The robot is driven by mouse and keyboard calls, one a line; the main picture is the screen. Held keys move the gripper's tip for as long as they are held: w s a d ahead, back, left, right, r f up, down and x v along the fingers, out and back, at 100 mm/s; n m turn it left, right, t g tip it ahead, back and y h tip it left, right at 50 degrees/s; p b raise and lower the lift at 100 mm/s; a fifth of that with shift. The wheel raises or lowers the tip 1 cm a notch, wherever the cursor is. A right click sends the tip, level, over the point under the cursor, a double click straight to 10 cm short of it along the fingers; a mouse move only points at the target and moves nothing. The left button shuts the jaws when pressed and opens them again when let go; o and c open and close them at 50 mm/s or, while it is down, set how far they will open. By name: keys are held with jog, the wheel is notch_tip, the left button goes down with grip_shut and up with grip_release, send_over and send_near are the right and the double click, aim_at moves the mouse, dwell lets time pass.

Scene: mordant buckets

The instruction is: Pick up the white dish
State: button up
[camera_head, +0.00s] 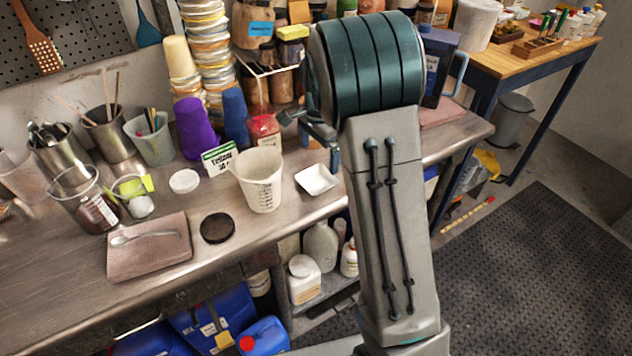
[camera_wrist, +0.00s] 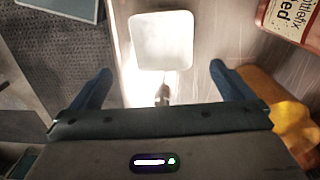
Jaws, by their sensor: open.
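The white dish (camera_head: 316,179) is a small square dish on the metal workbench, near its front edge, just right of the white measuring cup (camera_head: 260,180). In the wrist view the dish (camera_wrist: 161,40) lies ahead of my gripper (camera_wrist: 162,78), roughly centred between the two fingers. The fingers are apart with nothing between them. In the head view my arm stands in front of the bench, and my gripper (camera_head: 318,138) is partly hidden by it, close above and behind the dish. The dish looks empty and apart from the fingers.
Stacked cups (camera_head: 207,50) stand behind.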

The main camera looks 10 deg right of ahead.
aim_at(317, 184)
notch_tip(317, 184, down, 3)
jog(key=shift+f, duration=0.2)
jog(key=f, duration=0.1)
jog(key=f+p, duration=0.1)
jog(key=f, duration=0.2)
jog(key=shift+w+a+f+p, duration=0.15)
jog(key=shift+a+f+p, duration=0.15)
jog(key=shift+f, duration=0.4)
jog(key=shift+f, duration=0.25)
jog(key=c, duration=0.9)
